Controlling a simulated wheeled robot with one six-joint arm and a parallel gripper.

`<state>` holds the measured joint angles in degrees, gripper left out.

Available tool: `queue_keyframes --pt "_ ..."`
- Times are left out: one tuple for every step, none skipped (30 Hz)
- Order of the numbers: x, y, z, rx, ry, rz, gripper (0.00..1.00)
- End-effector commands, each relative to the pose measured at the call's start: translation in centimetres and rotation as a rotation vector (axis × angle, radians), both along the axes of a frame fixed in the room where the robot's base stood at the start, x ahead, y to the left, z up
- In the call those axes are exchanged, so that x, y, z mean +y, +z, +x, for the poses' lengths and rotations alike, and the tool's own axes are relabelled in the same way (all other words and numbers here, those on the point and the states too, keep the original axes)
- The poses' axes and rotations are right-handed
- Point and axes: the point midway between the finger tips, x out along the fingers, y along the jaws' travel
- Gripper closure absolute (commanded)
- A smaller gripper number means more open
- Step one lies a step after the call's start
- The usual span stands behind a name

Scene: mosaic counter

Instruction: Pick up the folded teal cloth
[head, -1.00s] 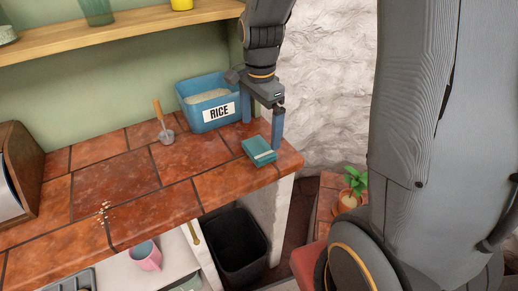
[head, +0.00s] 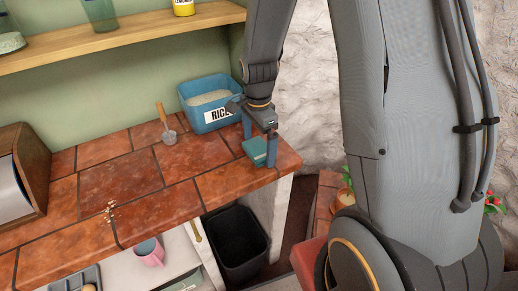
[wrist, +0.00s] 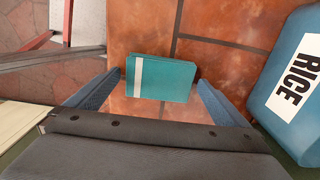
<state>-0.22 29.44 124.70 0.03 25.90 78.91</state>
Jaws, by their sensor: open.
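The folded teal cloth (head: 255,150) lies on the tiled counter near its right end. In the wrist view the cloth (wrist: 168,79) is a flat teal block with a pale stripe near its left end. My gripper (head: 259,148) is open, with one blue finger on each side of the cloth as the head view shows it. In the wrist view the fingertips of my gripper (wrist: 159,80) stand at the left and right of the cloth, with a gap at each side. Whether the fingertips touch the counter, I cannot tell.
A blue bin labelled RICE (head: 207,101) stands just behind my gripper. A small scoop with a wooden handle (head: 165,125) lies left of it. Crumbs (head: 109,211) lie on the counter (head: 120,180). A black waste bin (head: 236,243) stands below the front edge.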

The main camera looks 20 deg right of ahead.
Motion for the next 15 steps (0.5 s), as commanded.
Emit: queue_keyframes --pt "0.01 -0.18 -0.02 0.0 0.0 0.0 0.0" --pt "0.0 -0.27 -0.01 0.0 0.0 0.0 0.0" --pt "0.0 -0.35 0.01 -0.001 0.0 0.0 0.0" --pt "0.0 -0.38 0.02 -0.001 0.0 0.0 0.0" --pt "0.0 -0.39 0.02 -0.001 0.0 0.0 0.0" --pt "0.0 -0.39 0.02 -0.001 0.0 0.0 0.0" --pt "0.0 -0.39 0.02 -0.001 0.0 0.0 0.0" --pt "0.0 -0.39 0.02 -0.001 0.0 0.0 0.0" --pt "0.0 -0.39 0.02 -0.001 0.0 0.0 0.0" --pt "0.0 -0.38 0.02 -0.001 0.0 0.0 0.03" --pt "0.0 -0.38 0.01 -0.001 0.0 0.0 0.08" --pt "0.0 -0.38 0.01 -0.001 0.0 0.0 0.15" --pt "0.0 -0.38 0.01 -0.001 0.0 0.0 0.2" --pt "0.0 -0.38 0.01 -0.001 0.0 0.0 0.25" --pt "0.0 -0.37 0.01 -0.001 0.0 0.0 0.32"
